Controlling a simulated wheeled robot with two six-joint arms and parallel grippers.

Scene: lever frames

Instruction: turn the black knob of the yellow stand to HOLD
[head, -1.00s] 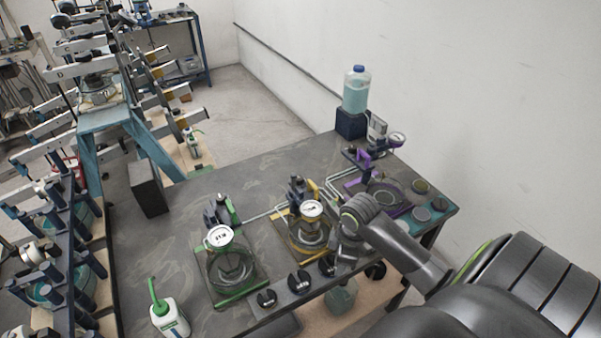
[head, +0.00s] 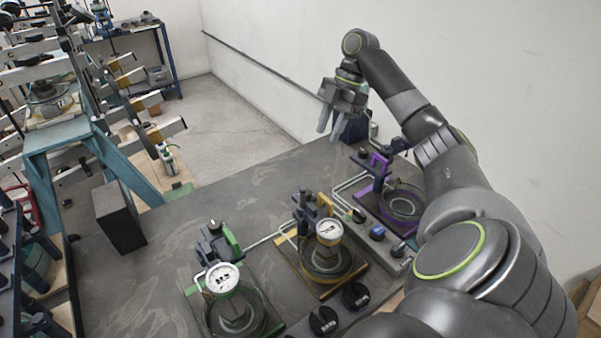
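The yellow stand (head: 290,246) is on the dark table, with a round white gauge (head: 329,231) and a clear round vessel on it. Two black knobs, a nearer one (head: 323,320) and a farther one (head: 355,295), are on a grey strip along the front of the stands. Their markings are too small to read, and I cannot tell which belongs to the yellow stand. My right gripper (head: 330,132) is raised high beyond the yellow stand, fingers pointing down, apart and empty. It touches no knob. My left gripper is out of view.
A green stand (head: 237,253) is left of the yellow one, a purple stand (head: 377,166) right and behind. My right arm covers the right side and part of the knob strip. A dark box (head: 119,216) stands at the table's left. The table's middle is bare.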

